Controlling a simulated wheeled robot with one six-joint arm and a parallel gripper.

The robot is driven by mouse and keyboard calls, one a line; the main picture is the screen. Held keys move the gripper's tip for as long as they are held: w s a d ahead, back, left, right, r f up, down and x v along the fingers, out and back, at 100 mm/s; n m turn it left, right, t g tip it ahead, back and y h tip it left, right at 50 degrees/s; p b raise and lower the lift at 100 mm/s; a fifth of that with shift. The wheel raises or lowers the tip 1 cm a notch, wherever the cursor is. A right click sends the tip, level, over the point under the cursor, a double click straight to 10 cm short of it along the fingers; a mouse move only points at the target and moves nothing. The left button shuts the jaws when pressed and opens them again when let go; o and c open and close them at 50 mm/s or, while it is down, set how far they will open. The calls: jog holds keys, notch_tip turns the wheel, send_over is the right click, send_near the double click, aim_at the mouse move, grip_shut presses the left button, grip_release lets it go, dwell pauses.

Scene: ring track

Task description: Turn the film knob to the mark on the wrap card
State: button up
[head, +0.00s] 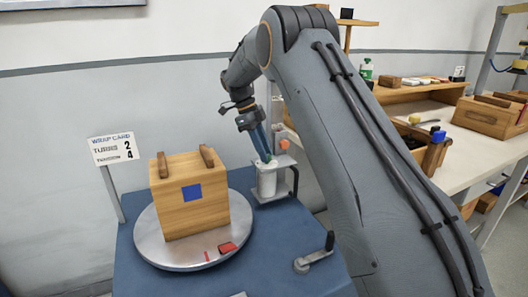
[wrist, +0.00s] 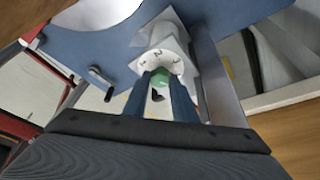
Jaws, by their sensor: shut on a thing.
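The wrap card (head: 113,148) stands on a post at the left and reads turns 2, tension 4. My gripper (head: 264,152) points down over the white film roll (head: 267,183) at the back of the blue stand. In the wrist view my gripper (wrist: 162,88) is shut on the green film knob (wrist: 159,80), one finger on each side. A white dial (wrist: 160,57) with numerals surrounds the knob's far side; a 2 is readable in the middle. The fingers hide part of the dial, and I cannot tell which numeral the knob points to.
A wooden crate (head: 190,205) with a blue square sits on the round metal turntable (head: 165,256), near a red piece (head: 228,247). A crank handle (head: 314,256) stands at the blue stand's right. A workbench (head: 400,97) with boxes and tools is at right.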

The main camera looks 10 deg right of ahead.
jog(key=shift+a, duration=0.1)
jog(key=o, duration=1)
jog(key=shift+o, duration=0.2)
jog(key=shift+w+r, duration=0.1)
jog(key=shift+r, duration=0.05)
jog(key=v, duration=0.7)
jog(key=shift+r, duration=0.2)
jog(key=shift+a, duration=0.15)
